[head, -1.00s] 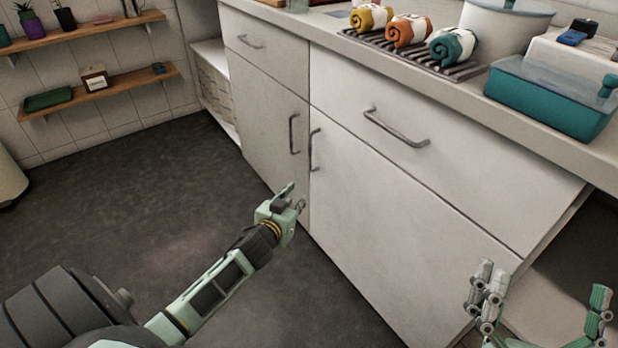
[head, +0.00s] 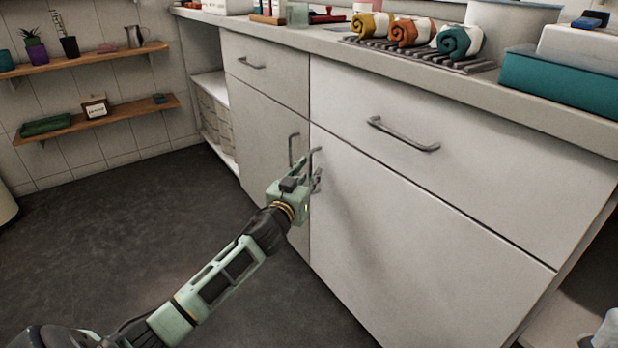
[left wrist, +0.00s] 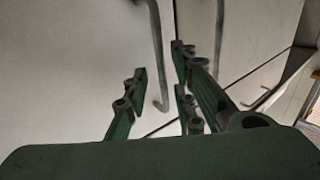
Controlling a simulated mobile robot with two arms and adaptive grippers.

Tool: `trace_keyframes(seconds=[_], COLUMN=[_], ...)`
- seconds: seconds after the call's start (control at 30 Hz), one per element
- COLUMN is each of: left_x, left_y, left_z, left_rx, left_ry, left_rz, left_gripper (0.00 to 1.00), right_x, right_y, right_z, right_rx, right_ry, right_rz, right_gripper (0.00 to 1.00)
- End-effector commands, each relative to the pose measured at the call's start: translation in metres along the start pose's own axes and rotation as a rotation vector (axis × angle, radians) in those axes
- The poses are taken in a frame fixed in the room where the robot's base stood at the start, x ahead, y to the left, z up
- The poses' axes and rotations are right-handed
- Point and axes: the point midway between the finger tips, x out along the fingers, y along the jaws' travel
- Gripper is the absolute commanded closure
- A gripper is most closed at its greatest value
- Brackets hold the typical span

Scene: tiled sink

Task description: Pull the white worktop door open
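The white worktop cabinet has two lower doors that meet at a vertical seam. The right door (head: 400,245) is shut, with its upright metal handle (head: 313,158) near the seam. The left door (head: 262,140) is shut too, with its own handle (head: 293,150) close by. My left gripper (head: 308,180) is at the lower part of the right door's handle. In the left wrist view, its fingers (left wrist: 160,95) are spread, with a handle (left wrist: 156,45) between them; contact cannot be told. The other handle (left wrist: 219,40) is beside them. My right gripper is out of view.
A drawer handle (head: 403,135) juts out above the right door. Rolled towels (head: 410,33) and a teal box (head: 560,82) stand on the worktop (head: 475,88). Open shelving is left of the cabinet. The dark floor (head: 130,230) in front is clear.

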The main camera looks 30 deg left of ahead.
Motion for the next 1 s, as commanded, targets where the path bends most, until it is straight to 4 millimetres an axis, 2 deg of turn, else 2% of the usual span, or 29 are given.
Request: trace_keyframes(seconds=[0.13, 0.4, 0.7, 1.0], left_x=[0.0076, 0.0084, 0.0082, 0.0081], left_y=[-0.0008, -0.0006, -0.0003, 0.0007], left_z=[0.0001, -0.0002, -0.0001, 0.0001], left_rx=[0.001, 0.001, 0.0, 0.0], left_ry=[0.0, -0.001, 0.0, 0.0], left_rz=[-0.001, -0.001, 0.0, 0.002], left_gripper=[0.76, 0.76, 1.0, 1.0], right_x=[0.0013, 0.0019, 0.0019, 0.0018], right_y=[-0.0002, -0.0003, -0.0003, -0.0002], right_z=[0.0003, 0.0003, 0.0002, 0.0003], right_rx=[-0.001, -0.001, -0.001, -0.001], right_ry=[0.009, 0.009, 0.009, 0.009], right_rz=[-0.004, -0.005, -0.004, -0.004], right_gripper=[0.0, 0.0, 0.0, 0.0])
